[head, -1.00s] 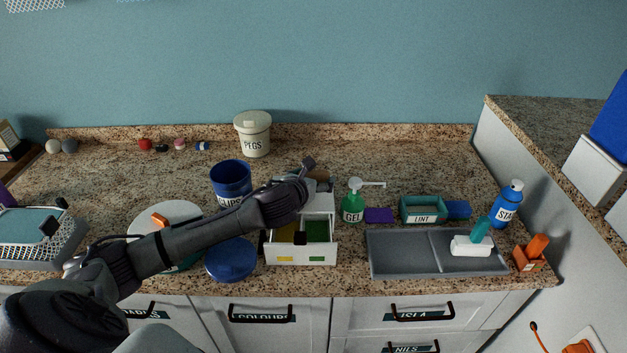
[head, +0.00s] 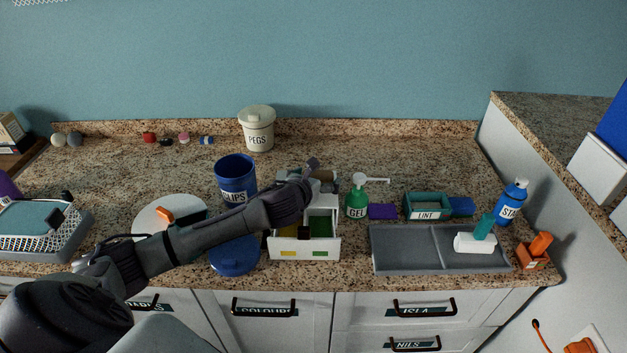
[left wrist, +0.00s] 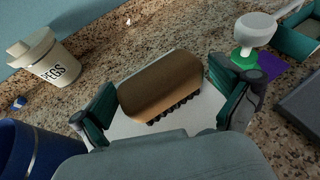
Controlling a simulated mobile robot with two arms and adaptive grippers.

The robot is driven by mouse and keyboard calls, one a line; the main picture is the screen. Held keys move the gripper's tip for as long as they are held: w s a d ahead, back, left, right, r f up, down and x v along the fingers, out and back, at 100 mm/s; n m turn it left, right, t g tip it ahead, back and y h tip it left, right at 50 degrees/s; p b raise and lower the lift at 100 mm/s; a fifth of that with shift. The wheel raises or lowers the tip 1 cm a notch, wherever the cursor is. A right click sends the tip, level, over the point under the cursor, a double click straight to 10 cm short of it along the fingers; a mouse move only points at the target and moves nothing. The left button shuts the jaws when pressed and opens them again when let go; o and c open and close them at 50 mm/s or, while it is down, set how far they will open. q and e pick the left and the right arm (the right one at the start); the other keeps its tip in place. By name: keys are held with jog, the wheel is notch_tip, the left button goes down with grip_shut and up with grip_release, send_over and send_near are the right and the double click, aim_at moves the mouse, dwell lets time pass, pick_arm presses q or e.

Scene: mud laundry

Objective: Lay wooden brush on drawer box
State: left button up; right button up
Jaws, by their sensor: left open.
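The wooden brush (left wrist: 160,85) has a brown back and dark bristles on its near lower side. It lies on the pale top of the drawer box (left wrist: 205,104). My left gripper (left wrist: 165,90) is open, with one teal-padded finger on each side of the brush and visible gaps to it. In the head view, the white drawer box (head: 305,252) stands on the counter with its front drawer pulled out. The brush (head: 324,175) shows there only in part behind my left gripper (head: 309,178). My right gripper is not in view.
A blue clips bucket (head: 236,172) and a blue lid (head: 234,262) are left of the drawer box. A green gel bottle (head: 357,200), a purple block (head: 382,212) and a grey tray (head: 405,250) are right of it. The pegs tub (head: 257,130) stands behind.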

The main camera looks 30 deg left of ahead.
pick_arm(q)
jog(key=shift+s+r, duration=0.2)
jog(key=shift+s, duration=0.1)
jog(key=b+v, duration=0.1)
jog(key=v, duration=1)
jog(key=shift+s+b, duration=0.2)
jog(key=shift+b, duration=0.15)
jog(key=shift+d, duration=0.1)
